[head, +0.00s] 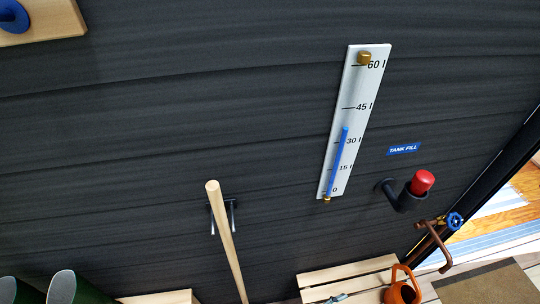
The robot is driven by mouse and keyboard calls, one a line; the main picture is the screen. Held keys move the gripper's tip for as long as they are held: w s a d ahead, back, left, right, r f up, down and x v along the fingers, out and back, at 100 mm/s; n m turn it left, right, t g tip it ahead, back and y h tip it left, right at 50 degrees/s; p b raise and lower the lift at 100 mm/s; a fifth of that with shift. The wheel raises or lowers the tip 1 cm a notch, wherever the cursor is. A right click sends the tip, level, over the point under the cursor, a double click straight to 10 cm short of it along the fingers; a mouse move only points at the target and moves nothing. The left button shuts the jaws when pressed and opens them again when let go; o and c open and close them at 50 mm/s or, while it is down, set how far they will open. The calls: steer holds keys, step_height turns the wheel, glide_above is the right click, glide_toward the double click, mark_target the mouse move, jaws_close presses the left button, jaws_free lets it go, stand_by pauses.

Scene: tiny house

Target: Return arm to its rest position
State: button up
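No part of my arm that I can make out shows in the head view, and my gripper is not in view. The view looks at a dark plank wall (120,130). On it hangs a white tank gauge (352,95) marked from 0 to 60 l, with a blue column that reaches a little above the 30 l mark. No object in the view is visibly held.
A wooden pole (227,240) leans by a dark wall hook. A red-capped black pipe (422,183) sits under a blue TANK FILL sign (403,149). A copper tap (436,245) juts out near an opening.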

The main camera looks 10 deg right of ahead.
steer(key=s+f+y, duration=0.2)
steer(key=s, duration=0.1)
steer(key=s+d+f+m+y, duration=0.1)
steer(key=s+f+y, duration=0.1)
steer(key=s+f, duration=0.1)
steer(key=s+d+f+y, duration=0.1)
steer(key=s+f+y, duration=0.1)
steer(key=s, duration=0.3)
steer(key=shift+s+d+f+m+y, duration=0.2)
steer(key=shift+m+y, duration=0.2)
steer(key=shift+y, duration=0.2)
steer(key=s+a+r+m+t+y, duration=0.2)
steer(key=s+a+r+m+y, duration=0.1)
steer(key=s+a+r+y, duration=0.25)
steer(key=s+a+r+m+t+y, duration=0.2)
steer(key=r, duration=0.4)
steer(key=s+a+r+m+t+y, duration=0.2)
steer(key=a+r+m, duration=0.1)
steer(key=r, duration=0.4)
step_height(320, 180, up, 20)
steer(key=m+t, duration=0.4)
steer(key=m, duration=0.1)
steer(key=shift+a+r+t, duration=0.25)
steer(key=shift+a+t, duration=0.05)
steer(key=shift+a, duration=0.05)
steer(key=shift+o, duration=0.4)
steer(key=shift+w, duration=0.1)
